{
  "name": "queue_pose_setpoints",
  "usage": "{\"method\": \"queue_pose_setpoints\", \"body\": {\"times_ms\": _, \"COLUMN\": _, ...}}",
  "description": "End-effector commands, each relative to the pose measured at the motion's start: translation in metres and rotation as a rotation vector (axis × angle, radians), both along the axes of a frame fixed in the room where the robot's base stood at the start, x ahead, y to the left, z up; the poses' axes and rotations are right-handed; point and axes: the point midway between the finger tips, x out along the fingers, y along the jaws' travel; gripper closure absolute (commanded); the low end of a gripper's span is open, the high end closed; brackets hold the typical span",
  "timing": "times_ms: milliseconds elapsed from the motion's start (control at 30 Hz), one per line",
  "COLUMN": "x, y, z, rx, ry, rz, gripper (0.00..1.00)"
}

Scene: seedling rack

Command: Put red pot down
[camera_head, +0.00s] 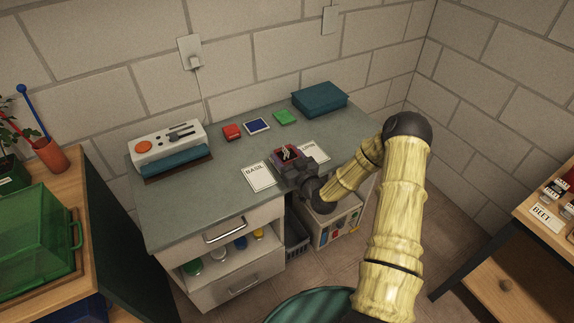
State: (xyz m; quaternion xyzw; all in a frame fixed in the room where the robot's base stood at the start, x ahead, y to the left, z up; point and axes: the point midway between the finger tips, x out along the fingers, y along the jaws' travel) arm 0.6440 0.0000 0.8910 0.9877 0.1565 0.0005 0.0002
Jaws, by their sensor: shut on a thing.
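The red pot (277,156) looks dark red to purplish, with dark contents and a small pale marker or seedling on top. It is at the front part of the grey-green desk top (205,205), between two white label cards. My gripper (290,163) is shut on it, reaching in from the front right. The gripper hides much of the pot's near side. I cannot tell whether the pot's base touches the desk. The left card (262,177) reads BASIL; the right card (319,152) is partly hidden and its word is unclear.
Behind the pot lie a small red block (232,132), a blue square (257,125) and a green square (285,117). A teal box (320,98) is at the back right. A grey-white device (166,143) stands at the left. The desk's front left is clear.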

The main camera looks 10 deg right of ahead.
Motion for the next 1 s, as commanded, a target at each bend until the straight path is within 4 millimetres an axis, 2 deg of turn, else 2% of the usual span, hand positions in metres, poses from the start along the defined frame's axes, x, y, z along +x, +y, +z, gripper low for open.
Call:
{"method": "queue_pose_setpoints", "body": {"times_ms": 133, "x": 0.0, "y": 0.0, "z": -0.005, "rx": 0.001, "ry": 0.001, "rz": 0.0, "gripper": 0.66}}
{"method": "queue_pose_setpoints", "body": {"times_ms": 433, "x": 0.0, "y": 0.0, "z": -0.04, "rx": 0.002, "ry": 0.0, "rz": 0.0, "gripper": 0.66}}
{"method": "queue_pose_setpoints", "body": {"times_ms": 833, "x": 0.0, "y": 0.0, "z": -0.045, "rx": 0.0, "ry": -0.001, "rz": 0.0, "gripper": 0.66}}
{"method": "queue_pose_setpoints", "body": {"times_ms": 867, "x": 0.0, "y": 0.0, "z": -0.045, "rx": 0.0, "ry": 0.0, "rz": 0.0, "gripper": 0.36}}
{"method": "queue_pose_setpoints", "body": {"times_ms": 933, "x": 0.0, "y": 0.0, "z": -0.044, "rx": 0.0, "ry": 0.0, "rz": 0.0, "gripper": 0.23}}
{"method": "queue_pose_setpoints", "body": {"times_ms": 967, "x": 0.0, "y": 0.0, "z": -0.044, "rx": 0.0, "ry": 0.0, "rz": 0.0, "gripper": 0.18}}
{"method": "queue_pose_setpoints", "body": {"times_ms": 1000, "x": 0.0, "y": 0.0, "z": -0.044, "rx": 0.0, "ry": 0.0, "rz": 0.0, "gripper": 0.18}}
